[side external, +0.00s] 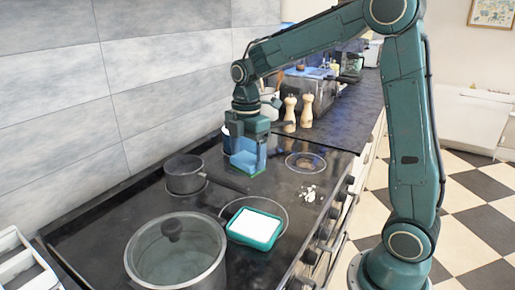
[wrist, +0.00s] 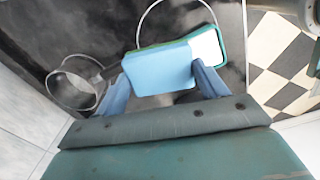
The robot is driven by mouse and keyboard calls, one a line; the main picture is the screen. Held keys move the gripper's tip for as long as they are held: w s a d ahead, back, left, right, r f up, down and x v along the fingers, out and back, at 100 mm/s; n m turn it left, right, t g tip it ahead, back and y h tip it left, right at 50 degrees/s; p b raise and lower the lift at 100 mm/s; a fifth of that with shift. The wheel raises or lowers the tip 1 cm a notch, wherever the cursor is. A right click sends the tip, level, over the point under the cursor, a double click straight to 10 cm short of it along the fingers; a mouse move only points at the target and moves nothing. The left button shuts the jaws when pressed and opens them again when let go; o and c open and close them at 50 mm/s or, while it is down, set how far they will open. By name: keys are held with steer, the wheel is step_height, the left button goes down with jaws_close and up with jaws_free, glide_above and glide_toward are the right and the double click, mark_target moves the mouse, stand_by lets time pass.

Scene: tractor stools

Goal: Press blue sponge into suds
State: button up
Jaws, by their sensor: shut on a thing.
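My gripper (side external: 244,151) is shut on a light blue sponge (side external: 248,163) with a green underside. It holds the sponge behind the suds tray in the side view, apart from it. Whether the sponge touches the cooktop I cannot tell. In the wrist view the sponge (wrist: 158,68) sits between the two fingers (wrist: 161,84). A teal-rimmed tray (side external: 232,238) of white suds (side external: 257,228) lies on the cooktop. In the wrist view the sponge hides part of the tray (wrist: 222,47); some white suds (wrist: 206,46) show to its right.
A small saucepan (side external: 184,176) stands left of my gripper, its handle reaching toward the tray. A large glass-lidded pot (side external: 177,262) stands front left. White bits (side external: 309,194) lie right of the tray. Two pepper mills (side external: 306,111) stand behind. A tiled wall (side external: 160,80) bounds the left.

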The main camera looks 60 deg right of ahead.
steer(key=s+a+f, duration=0.3)
steer(key=s+a, duration=0.3)
steer(key=shift+a+f, duration=0.4)
steer(key=shift+s+f, duration=0.1)
steer(key=shift+f, duration=2.85)
steer(key=shift+f, duration=0.65)
stand_by(0.5)
step_height(320, 180, up, 7)
stand_by(1.2)
steer(key=shift+r, duration=0.1)
stand_by(0.5)
